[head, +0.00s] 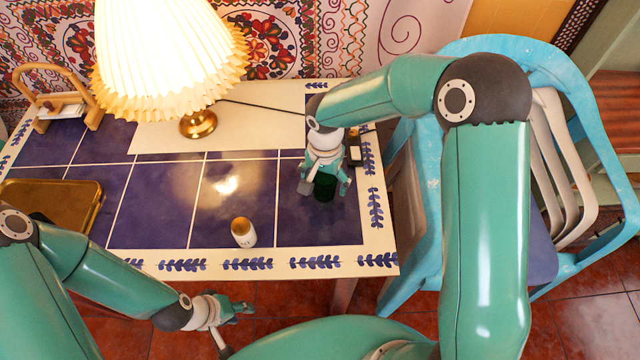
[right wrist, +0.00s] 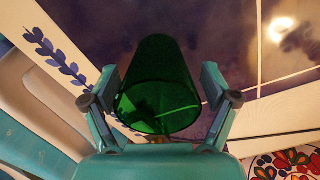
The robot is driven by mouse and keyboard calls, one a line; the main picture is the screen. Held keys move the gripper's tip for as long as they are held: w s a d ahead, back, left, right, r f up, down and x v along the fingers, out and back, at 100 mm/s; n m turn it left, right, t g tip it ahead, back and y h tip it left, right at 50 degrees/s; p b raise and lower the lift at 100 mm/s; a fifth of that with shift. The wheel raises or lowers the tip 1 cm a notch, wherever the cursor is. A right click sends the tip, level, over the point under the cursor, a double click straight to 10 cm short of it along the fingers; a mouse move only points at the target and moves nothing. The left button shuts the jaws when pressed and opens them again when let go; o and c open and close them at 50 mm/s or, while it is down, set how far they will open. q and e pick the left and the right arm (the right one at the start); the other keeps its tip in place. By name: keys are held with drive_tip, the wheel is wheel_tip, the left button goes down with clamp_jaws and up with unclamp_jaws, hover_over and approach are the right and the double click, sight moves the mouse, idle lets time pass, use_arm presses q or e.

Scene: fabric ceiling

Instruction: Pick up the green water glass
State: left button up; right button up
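The green water glass (head: 325,186) stands on the blue-tiled table near its right end. It is dark green and see-through. My right gripper (head: 325,188) is over it, with one finger on each side. In the right wrist view the glass (right wrist: 158,85) fills most of the space between the open fingers of the right gripper (right wrist: 160,88). A slight gap seems to show at the sides; firm contact is not visible. My left gripper (head: 232,322) is open and empty, in front of the table's near edge.
A white cup-like item with a brown top (head: 243,232) stands left of the glass. A lit lamp (head: 197,124), a gold tray (head: 50,212) and a wooden holder (head: 60,97) are further left. A blue chair (head: 408,235) stands right of the table.

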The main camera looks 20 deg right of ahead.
drive_tip(key=c, duration=1.2)
drive_tip(key=shift+r, duration=0.15)
